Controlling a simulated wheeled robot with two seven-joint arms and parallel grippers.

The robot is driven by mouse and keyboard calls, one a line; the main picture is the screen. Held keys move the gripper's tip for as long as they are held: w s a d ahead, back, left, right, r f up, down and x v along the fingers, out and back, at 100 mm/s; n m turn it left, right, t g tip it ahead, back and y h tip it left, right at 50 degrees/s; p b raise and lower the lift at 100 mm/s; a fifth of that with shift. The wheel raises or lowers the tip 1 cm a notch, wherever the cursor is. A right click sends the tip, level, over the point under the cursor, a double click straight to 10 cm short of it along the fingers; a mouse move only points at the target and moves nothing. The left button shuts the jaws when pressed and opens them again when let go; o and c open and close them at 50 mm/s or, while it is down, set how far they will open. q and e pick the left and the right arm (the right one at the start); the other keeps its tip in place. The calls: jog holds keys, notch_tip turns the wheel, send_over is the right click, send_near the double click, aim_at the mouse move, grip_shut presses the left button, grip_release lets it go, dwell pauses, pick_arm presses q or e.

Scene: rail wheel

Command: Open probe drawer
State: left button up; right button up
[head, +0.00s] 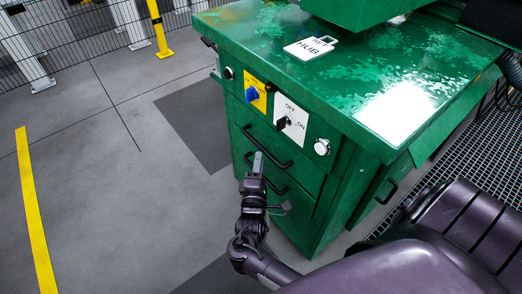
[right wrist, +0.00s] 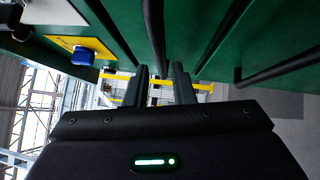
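The green cabinet (head: 330,185) has drawers in its front, which look closed. No drawer label is readable, so I cannot tell which is the probe drawer. The upper drawer has a black bar handle (head: 279,161), and a second handle (head: 280,190) sits below, partly behind my gripper. My right gripper (head: 258,161) is at the cabinet front, its tips by the upper handle. In the right wrist view its two fingers (right wrist: 160,86) stand apart, with a black bar handle (right wrist: 154,38) running toward the gap between them. Contact cannot be told. My left gripper is not in view.
Above the drawers are a blue knob (head: 252,94) on a yellow plate and a black off/on switch (head: 283,122). A white tag (head: 311,47) lies on the cabinet top. The floor left of the cabinet is clear; a grating (head: 470,145) lies at right.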

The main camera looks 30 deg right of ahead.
aim_at(261, 146)
jog(key=x, duration=0.6)
jog(key=shift+b, duration=0.4)
jog(key=shift+f, duration=0.1)
grip_shut()
